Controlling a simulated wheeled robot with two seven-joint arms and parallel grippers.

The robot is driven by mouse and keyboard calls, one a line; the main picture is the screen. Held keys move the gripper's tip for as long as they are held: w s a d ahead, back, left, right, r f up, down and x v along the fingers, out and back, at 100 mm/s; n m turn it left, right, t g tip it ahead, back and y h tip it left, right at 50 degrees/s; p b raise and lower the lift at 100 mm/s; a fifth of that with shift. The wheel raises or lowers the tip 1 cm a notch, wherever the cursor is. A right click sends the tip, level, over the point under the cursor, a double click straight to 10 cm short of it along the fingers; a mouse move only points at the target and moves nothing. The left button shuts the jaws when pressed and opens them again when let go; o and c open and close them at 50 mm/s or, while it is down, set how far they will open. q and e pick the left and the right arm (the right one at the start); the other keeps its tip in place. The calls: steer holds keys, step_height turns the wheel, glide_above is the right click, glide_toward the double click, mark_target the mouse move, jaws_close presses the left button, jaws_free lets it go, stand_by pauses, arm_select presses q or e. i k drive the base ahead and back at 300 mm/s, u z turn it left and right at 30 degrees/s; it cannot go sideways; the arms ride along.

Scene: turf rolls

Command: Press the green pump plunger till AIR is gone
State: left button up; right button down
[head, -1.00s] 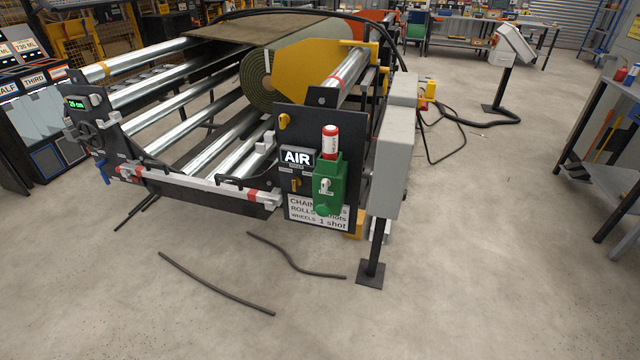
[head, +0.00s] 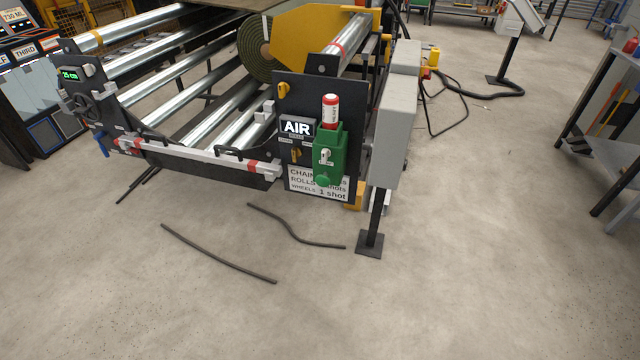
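The green pump (head: 328,158) is mounted on the dark end panel (head: 291,92) of the roller machine. A red and white cylinder (head: 331,111) stands upright on top of it. A round green knob (head: 323,179) sticks out low on the pump's front; I cannot tell which part is the plunger. The AIR sign (head: 297,127) is just left of the pump, with white letters on black. A label below (head: 335,193) is partly hidden by the pump and reads "1 shot" at the bottom. Neither gripper is in view.
A grey box (head: 396,125) on a black post with a floor plate (head: 369,243) stands right of the panel. Two dark hoses or rods (head: 215,255) (head: 290,231) lie on the floor in front. A workbench (head: 612,130) is at the right. The front floor is otherwise clear.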

mark_target(323, 181)
steer(key=u, duration=1.3)
steer(key=k, duration=1)
